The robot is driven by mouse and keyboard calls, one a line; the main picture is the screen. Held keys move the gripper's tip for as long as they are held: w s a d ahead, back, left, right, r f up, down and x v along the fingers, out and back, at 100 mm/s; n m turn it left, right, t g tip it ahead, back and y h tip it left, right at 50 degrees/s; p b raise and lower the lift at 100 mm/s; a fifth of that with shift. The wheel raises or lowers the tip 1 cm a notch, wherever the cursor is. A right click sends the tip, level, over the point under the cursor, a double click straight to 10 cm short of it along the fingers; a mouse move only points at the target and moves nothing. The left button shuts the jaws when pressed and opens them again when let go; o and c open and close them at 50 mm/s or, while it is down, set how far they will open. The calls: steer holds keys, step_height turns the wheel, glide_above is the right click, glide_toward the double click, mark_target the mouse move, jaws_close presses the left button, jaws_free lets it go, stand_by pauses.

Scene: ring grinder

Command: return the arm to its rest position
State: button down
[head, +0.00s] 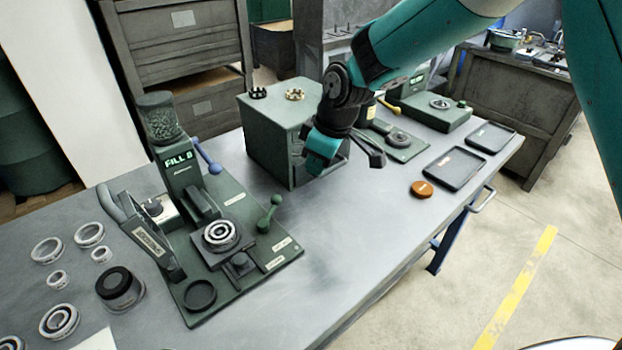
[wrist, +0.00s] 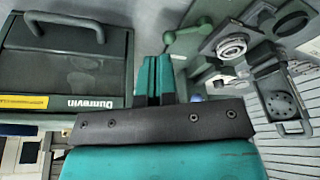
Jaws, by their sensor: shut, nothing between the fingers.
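My arm reaches in from the upper right in the head view. My gripper (head: 372,150) hangs above the workbench (head: 345,215), in front of the right side of a green box (head: 268,140). The fingers partly show in the head view. In the wrist view the two teal fingers of my gripper (wrist: 153,80) lie together, with nothing between them. In the wrist view the box (wrist: 85,65), with a handle and a yellow label, is left of the fingers. I cannot tell the exact gap between gripper and box.
A green station (head: 265,242) marked FILL B, with a ring and a lever, stands on the bench at left. Loose rings (head: 60,320) lie at far left. An orange-brown disc (head: 421,189) and dark trays (head: 455,168) lie at right. The bench's front middle is clear.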

steer(key=shift+d+r, duration=0.1)
steer(key=shift+r, duration=0.1)
steer(key=s+d+r+m, duration=0.2)
steer(key=s+d+r, duration=0.1)
steer(key=s, duration=0.6)
steer(key=s+d+r+m+g, duration=0.1)
steer(key=s+d+r+m, duration=0.1)
steer(key=s+r, duration=0.3)
steer(key=s+d+r+m+y, duration=0.1)
steer(key=s+d+r, duration=0.2)
steer(key=s, duration=1.1)
steer(key=shift+d+r+m, duration=0.4)
steer(key=shift+r, duration=0.2)
steer(key=shift+s, duration=0.1)
